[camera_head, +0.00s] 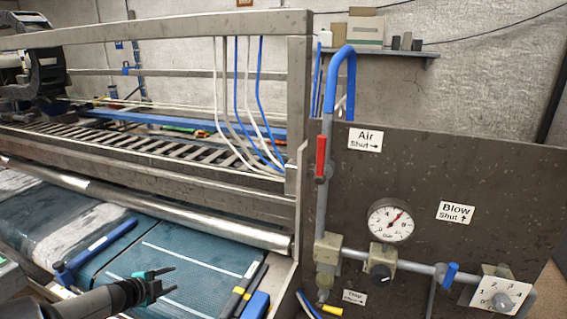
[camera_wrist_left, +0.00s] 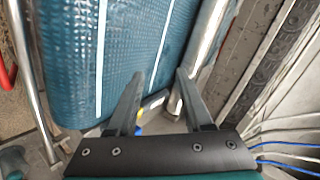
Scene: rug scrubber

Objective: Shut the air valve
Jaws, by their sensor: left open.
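The air valve has a red lever handle (camera_head: 321,157) standing upright along a vertical grey pipe, left of the white "Air Shut" sign (camera_head: 365,140), whose arrow points right. My left gripper (camera_head: 171,279) is low in the head view, over the blue-green belt, left of and below the red handle and well apart from it. Its two fingers are spread with nothing between them; they also show open in the left wrist view (camera_wrist_left: 160,76). The valve does not show in the left wrist view. My right gripper is not in view.
The dark panel carries a pressure gauge (camera_head: 391,220), a blue blow valve handle (camera_head: 450,274) and a numbered dial (camera_head: 500,292). Brushes or tools lie on the belt's right edge.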

